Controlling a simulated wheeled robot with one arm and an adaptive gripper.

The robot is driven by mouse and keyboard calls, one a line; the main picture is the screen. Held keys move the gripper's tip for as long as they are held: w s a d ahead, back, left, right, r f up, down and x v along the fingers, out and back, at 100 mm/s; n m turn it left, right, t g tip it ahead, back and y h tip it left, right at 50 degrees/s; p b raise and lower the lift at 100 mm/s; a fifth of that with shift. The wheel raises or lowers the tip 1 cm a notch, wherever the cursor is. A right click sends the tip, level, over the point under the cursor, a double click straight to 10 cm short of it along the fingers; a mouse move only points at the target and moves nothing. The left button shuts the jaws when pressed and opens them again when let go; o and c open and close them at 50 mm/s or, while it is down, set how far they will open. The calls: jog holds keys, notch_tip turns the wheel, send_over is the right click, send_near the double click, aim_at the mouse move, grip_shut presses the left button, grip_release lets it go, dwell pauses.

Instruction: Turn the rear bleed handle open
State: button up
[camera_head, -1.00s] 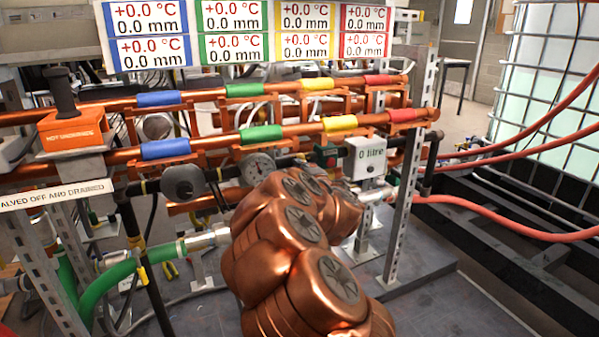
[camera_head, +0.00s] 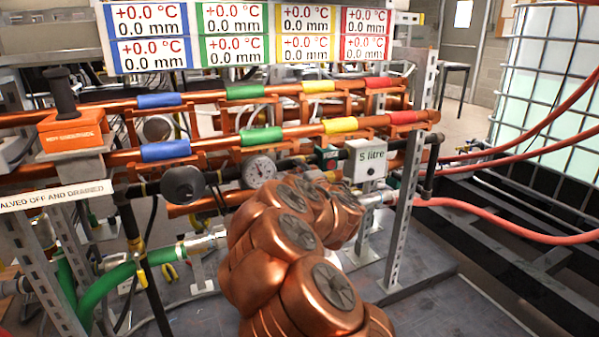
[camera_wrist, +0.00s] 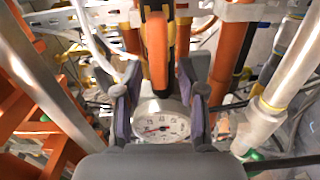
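My copper-coloured arm (camera_head: 290,265) reaches toward the pipe rack in the head view and hides its own end, so my gripper does not show there. In the wrist view my gripper (camera_wrist: 160,100) has its two dark fingers apart, one on each side of a round white dial gauge (camera_wrist: 162,127). An orange bar (camera_wrist: 157,55) runs down between the fingers toward the gauge. I cannot tell whether any finger touches it. No part can be made out for certain as the rear bleed handle.
Two rows of copper pipes (camera_head: 220,145) with coloured sleeves cross the rack. An upright slotted post (camera_head: 404,210) stands just right of my arm. Another dial gauge (camera_head: 258,171) and a black knob (camera_head: 183,185) sit on the left. A green hose (camera_head: 115,275) is lower left.

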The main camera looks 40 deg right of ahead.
dwell(0.3)
jog(key=v, duration=0.7)
jog(key=shift+s, duration=0.25)
dwell(0.5)
